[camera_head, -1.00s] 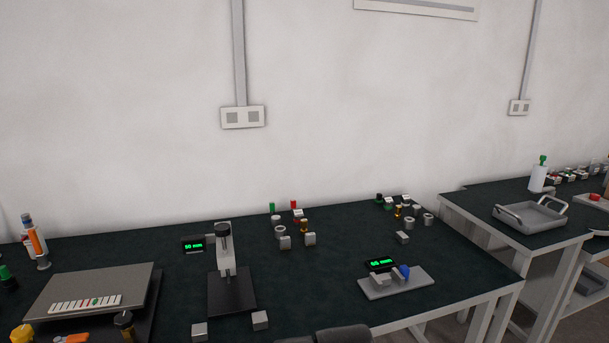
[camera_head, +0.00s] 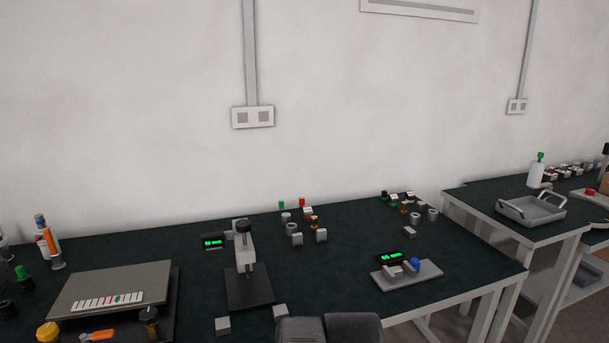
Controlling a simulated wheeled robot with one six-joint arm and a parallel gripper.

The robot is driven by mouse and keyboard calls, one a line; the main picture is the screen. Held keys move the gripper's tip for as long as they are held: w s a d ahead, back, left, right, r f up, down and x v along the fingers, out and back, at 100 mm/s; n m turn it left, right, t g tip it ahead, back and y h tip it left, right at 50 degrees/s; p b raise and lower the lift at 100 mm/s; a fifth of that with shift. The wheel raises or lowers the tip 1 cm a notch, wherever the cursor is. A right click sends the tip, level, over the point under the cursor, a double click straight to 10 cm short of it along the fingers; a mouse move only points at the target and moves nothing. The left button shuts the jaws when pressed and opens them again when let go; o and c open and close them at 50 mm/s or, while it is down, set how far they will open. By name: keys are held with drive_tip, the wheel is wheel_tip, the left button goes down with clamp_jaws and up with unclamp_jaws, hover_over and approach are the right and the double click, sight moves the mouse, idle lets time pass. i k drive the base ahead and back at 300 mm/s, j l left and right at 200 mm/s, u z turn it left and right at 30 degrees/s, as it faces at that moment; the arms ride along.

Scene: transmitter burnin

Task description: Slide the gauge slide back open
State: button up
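The gauge is a flat light grey plate (camera_head: 428,275) on the right part of the dark bench. It carries two small grey jaw blocks, a blue knob (camera_head: 415,264) at the right jaw, and a black display (camera_head: 389,257) with green digits too blurred to read. The jaws look close together; their exact gap is too small to tell. Two dark rounded blocks of my arm, perhaps my gripper (camera_head: 326,330), show at the bottom edge, left of the gauge and apart from it. The fingertips are not seen, so I cannot tell their opening.
A gauge stand (camera_head: 246,262) with its own display stands left of centre. Two grey blocks sit before it. Several small parts lie behind the gauge. A tilted grey panel (camera_head: 115,286) stands at the left. A tray (camera_head: 531,210) is on the right-hand table.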

sight(411, 268)
drive_tip(key=k+l, duration=0.1)
drive_tip(key=l, duration=0.15)
drive_tip(key=i+l+u, duration=0.45)
drive_tip(key=i+l, duration=0.35)
